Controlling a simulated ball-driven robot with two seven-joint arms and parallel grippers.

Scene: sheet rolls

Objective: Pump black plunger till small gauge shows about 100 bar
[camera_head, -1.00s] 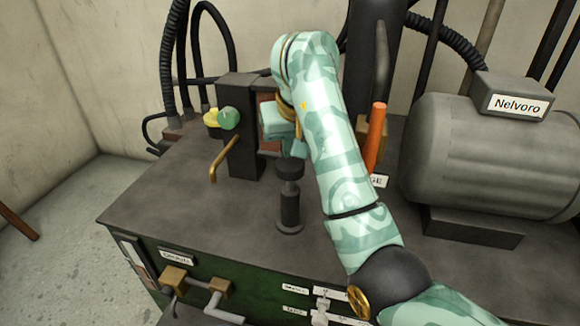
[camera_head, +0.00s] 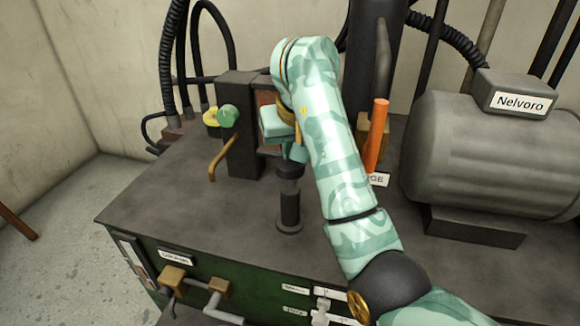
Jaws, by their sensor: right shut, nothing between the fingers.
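The black plunger (camera_head: 289,208) stands upright on the dark top of the machine, with a wider knob at its upper end. My right arm comes in from the lower right and bends over above it. My right gripper (camera_head: 291,155) is shut and empty, pointing down at the knob. Its tip overlaps the knob's top edge; it looks to be touching or very close to it. I cannot make out a small gauge dial; my arm covers part of the block behind the plunger. My left gripper is not in view.
A dark block with a green knob (camera_head: 228,116) and a brass lever (camera_head: 223,157) stands left of the plunger. An orange handle (camera_head: 376,136) rises right of my arm. A grey motor labelled Nelvoro (camera_head: 490,155) fills the right. The machine top's front left is bare.

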